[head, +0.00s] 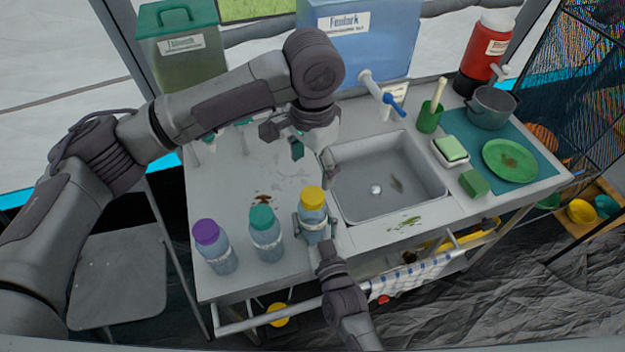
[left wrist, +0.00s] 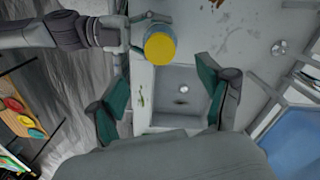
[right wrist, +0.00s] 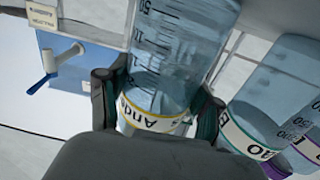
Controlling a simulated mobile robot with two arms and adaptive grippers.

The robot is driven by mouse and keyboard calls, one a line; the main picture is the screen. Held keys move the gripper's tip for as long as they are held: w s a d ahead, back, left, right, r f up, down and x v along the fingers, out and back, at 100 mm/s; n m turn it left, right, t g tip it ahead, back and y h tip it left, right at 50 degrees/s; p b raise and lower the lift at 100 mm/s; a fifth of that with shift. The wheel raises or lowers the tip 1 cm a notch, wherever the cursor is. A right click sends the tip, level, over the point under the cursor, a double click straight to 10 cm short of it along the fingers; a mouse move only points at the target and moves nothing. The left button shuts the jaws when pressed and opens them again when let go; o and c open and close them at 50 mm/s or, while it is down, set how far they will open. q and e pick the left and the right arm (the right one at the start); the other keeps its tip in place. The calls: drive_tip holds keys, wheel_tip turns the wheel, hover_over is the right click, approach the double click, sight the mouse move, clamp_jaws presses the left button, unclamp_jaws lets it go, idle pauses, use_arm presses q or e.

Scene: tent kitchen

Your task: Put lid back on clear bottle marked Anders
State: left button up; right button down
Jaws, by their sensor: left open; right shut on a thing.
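The clear bottle (head: 314,222) with a yellow lid (head: 312,196) stands upright at the counter's front edge, left of the sink. Its yellow-banded label, partly covered, reads "And..." in the right wrist view (right wrist: 155,118). My right gripper (head: 315,232) is shut around this bottle's body from the front. The yellow lid sits on the bottle's top; I cannot tell how tightly. My left gripper (head: 312,156) is open and empty, above and behind the lid. In the left wrist view the lid (left wrist: 160,47) lies beyond the open fingers, not between them.
A teal-lidded bottle (head: 265,233) and a purple-lidded bottle (head: 214,246) stand to the left. The sink (head: 375,188) is to the right. A blue water container (head: 365,45) with a tap stands behind. Brown crumbs mark the counter (head: 230,190), which has free room behind the bottles.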

use_arm(q)
drive_tip(key=shift+r, duration=1.7)
use_arm(e)
drive_tip(key=shift+c, duration=0.6)
unclamp_jaws()
drive_tip(key=v, duration=1.2)
